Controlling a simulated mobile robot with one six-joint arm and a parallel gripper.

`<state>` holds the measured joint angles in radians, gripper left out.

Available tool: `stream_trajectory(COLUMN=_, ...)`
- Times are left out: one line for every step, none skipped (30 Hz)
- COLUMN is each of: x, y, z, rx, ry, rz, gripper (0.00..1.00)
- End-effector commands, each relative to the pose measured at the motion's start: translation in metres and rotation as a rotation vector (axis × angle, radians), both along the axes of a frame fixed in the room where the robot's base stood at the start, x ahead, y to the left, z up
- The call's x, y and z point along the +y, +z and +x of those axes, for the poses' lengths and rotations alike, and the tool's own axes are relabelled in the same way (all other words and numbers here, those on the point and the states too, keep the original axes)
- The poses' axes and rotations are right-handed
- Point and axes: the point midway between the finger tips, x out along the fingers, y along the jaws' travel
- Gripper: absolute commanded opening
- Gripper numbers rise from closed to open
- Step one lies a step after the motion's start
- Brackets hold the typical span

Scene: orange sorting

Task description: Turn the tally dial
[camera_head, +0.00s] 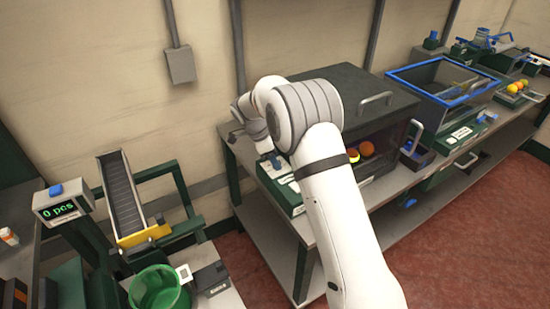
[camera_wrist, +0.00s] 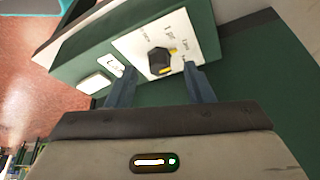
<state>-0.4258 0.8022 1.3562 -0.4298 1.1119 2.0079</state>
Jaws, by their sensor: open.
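The tally dial (camera_wrist: 160,61) is a black knob with a yellow mark on a white labelled plate (camera_wrist: 135,50), set in a green box (camera_wrist: 88,55). My gripper (camera_wrist: 162,78) is open, its two blue-grey fingers reaching toward the plate on either side below the knob. The fingers do not appear closed on the knob; whether they touch the plate I cannot tell. In the head view my white arm reaches over to the green box (camera_head: 292,202) at the bench's left end and hides the dial.
A lidded dark green case (camera_head: 350,92) with fruit inside stands right beside the box. Further right is a blue-rimmed clear bin (camera_head: 440,65). At left are a chute (camera_head: 122,198), a display reading 0 pcs (camera_head: 62,204) and a green bucket (camera_head: 160,290). Red floor lies in front.

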Motion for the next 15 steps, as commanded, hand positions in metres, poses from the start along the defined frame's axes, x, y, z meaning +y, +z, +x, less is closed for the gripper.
stream_trajectory(x=-0.0022, y=-0.0041, z=0.0, rx=0.002, ry=-0.001, rz=-0.001, gripper=0.47)
stream_trajectory(x=-0.003, y=-0.0064, z=0.0002, rx=0.001, ry=0.001, rz=0.0, gripper=0.47)
stream_trajectory(x=-0.0038, y=-0.0088, z=0.0004, rx=0.001, ry=0.001, rz=0.0, gripper=0.47)
stream_trajectory(x=-0.0042, y=-0.0102, z=0.0004, rx=0.001, ry=0.001, rz=0.0, gripper=0.47)
stream_trajectory(x=-0.0045, y=-0.0112, z=0.0004, rx=0.001, ry=0.001, rz=0.0, gripper=0.47)
stream_trajectory(x=-0.0049, y=-0.012, z=0.0004, rx=0.001, ry=0.001, rz=0.0, gripper=0.47)
stream_trajectory(x=-0.0049, y=-0.0123, z=0.0005, rx=0.0, ry=0.001, rz=0.0, gripper=0.47)
stream_trajectory(x=-0.0049, y=-0.0124, z=0.0005, rx=0.0, ry=0.001, rz=0.0, gripper=0.47)
stream_trajectory(x=-0.0048, y=-0.0124, z=0.0005, rx=0.0, ry=0.001, rz=0.0, gripper=0.47)
stream_trajectory(x=-0.0048, y=-0.0123, z=0.0005, rx=0.0, ry=0.001, rz=0.0, gripper=0.47)
stream_trajectory(x=-0.0046, y=-0.0123, z=0.0005, rx=0.0, ry=0.001, rz=0.0, gripper=0.47)
stream_trajectory(x=-0.0046, y=-0.0123, z=0.0005, rx=0.0, ry=0.001, rz=0.0, gripper=0.47)
stream_trajectory(x=-0.0045, y=-0.0122, z=0.0004, rx=0.001, ry=0.002, rz=0.0, gripper=0.46)
stream_trajectory(x=-0.0045, y=-0.0121, z=0.0004, rx=0.001, ry=0.002, rz=0.0, gripper=0.43)
stream_trajectory(x=-0.0045, y=-0.0121, z=0.0004, rx=0.001, ry=0.002, rz=0.0, gripper=0.4)
